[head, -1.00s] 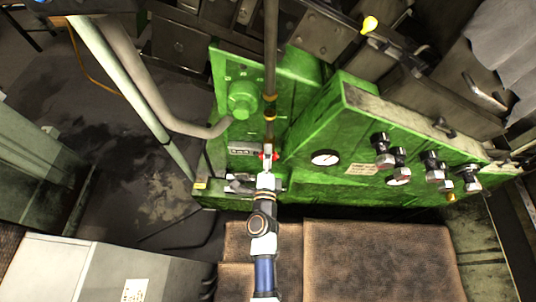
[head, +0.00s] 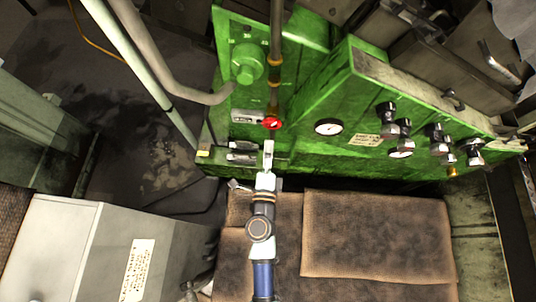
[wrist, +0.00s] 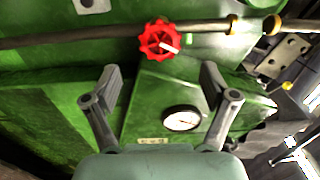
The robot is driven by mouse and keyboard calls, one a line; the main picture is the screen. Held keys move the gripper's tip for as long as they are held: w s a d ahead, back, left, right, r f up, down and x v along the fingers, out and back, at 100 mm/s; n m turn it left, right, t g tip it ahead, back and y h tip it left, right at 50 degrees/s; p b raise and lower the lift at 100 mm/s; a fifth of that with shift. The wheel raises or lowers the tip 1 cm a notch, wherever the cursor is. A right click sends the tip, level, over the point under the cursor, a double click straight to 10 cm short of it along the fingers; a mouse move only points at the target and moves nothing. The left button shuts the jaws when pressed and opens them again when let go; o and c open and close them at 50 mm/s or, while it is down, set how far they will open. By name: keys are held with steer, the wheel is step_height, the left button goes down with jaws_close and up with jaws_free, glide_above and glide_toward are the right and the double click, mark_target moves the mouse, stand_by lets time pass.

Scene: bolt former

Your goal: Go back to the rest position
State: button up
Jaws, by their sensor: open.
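My gripper (wrist: 162,85) is open and empty in the wrist view, its two fingers apart with the green panel beyond them. In the head view my gripper (head: 268,152) is at the end of my arm, just below the red valve knob (head: 272,123). The same red knob shows in the wrist view (wrist: 160,40), beyond the fingertips and apart from them. The knob sits on a pipe in front of the green machine (head: 330,95).
A pressure gauge (head: 328,127) and several black-and-silver knobs (head: 388,114) are on the green panel. A large pipe (head: 160,75) runs at the left. A grey cabinet (head: 80,245) stands lower left. Brown mats (head: 378,235) lie below, with open room above them.

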steer(key=shift+s, duration=1.2)
steer(key=w+a+r+n+g+y+p, duration=0.1)
steer(key=a+r+n+y+p, duration=0.3)
steer(key=r+n, duration=0.55)
steer(key=a+r+n+g+y+p, duration=0.1)
steer(key=a+r+n+y, duration=0.45)
steer(key=r, duration=0.65)
steer(key=s+d+r+n+g+h+p, duration=0.3)
steer(key=s+d+r+h, duration=0.2)
steer(key=d+h, duration=0.3)
steer(key=shift+d+r+n+h, duration=0.4)
steer(key=shift+d+r, duration=0.35)
steer(key=shift+d, duration=0.45)
